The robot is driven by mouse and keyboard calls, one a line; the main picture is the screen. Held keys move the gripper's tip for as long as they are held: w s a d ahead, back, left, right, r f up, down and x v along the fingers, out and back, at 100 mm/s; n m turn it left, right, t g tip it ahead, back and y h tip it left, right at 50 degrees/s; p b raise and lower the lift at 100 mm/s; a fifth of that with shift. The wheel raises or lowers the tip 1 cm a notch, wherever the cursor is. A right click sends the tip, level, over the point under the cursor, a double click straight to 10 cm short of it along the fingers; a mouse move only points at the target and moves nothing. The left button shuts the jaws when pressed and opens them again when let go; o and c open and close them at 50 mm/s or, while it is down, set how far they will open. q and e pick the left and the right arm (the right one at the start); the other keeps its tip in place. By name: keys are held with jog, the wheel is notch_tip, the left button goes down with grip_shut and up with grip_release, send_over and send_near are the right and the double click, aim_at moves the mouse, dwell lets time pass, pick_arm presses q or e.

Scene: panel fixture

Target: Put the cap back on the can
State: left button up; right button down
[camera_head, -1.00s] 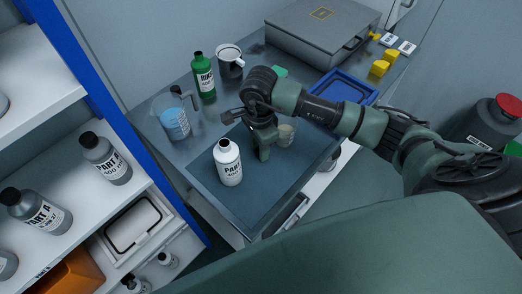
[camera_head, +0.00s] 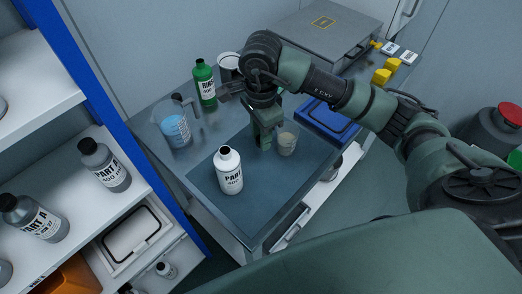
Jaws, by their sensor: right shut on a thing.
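The white can (camera_head: 229,172) with a black-lettered label stands upright on the dark mat (camera_head: 220,200). My left gripper is not in view.
A beige cup (camera_head: 287,144) stands close right of my right gripper. Behind are a blue-filled beaker (camera_head: 175,128), a green bottle (camera_head: 205,84), a white mug (camera_head: 229,66), a blue tray (camera_head: 325,125) and a grey case (camera_head: 325,35). Shelves with bottles (camera_head: 103,165) stand left.

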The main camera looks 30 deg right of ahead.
notch_tip(320, 180, up, 11)
jog(key=shift+f, duration=0.1)
dwell(0.5)
jog(key=s+a+f+n, duration=0.3)
jog(key=s+f+n, duration=0.3)
jog(key=n, duration=1.1)
jog(key=shift+s+n, duration=0.3)
jog(key=shift+s, duration=0.8)
